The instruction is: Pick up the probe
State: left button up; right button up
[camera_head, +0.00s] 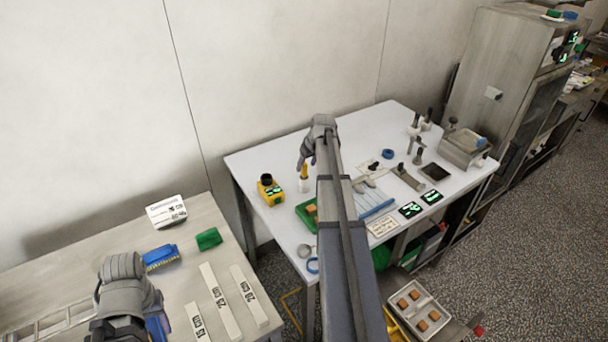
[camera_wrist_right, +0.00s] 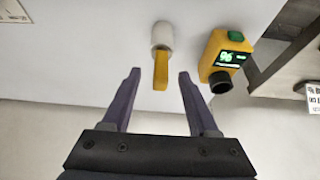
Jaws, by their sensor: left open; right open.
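The probe is a yellow stick (camera_head: 303,171) standing in a small white holder (camera_head: 303,186) on the white table. In the right wrist view the probe (camera_wrist_right: 161,72) points from its white holder (camera_wrist_right: 162,36) toward my gripper. My right gripper (camera_wrist_right: 159,76) is open, with its two fingers on either side of the probe's yellow end in the picture. I cannot tell whether the end is between them in depth. In the head view the right gripper (camera_head: 304,162) is just above the probe. My left gripper (camera_head: 130,310) is over the left bench; its fingertips are mostly hidden.
A yellow meter (camera_head: 269,190) with a green display stands close left of the probe; it also shows in the wrist view (camera_wrist_right: 226,56). A green tray (camera_head: 307,214) lies just in front. My right arm hides part of the table. Tools and displays fill the table's right side.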

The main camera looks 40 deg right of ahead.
aim_at(303, 169)
pick_arm(q)
notch_tip(303, 169, down, 4)
jog(key=b, duration=0.3)
jog(key=shift+f, duration=0.1)
pick_arm(e)
jog(key=x, duration=0.4)
jog(key=shift+w+f, duration=0.25)
jog(key=shift+w, duration=0.1)
jog(key=shift+r, duration=0.1)
grip_shut()
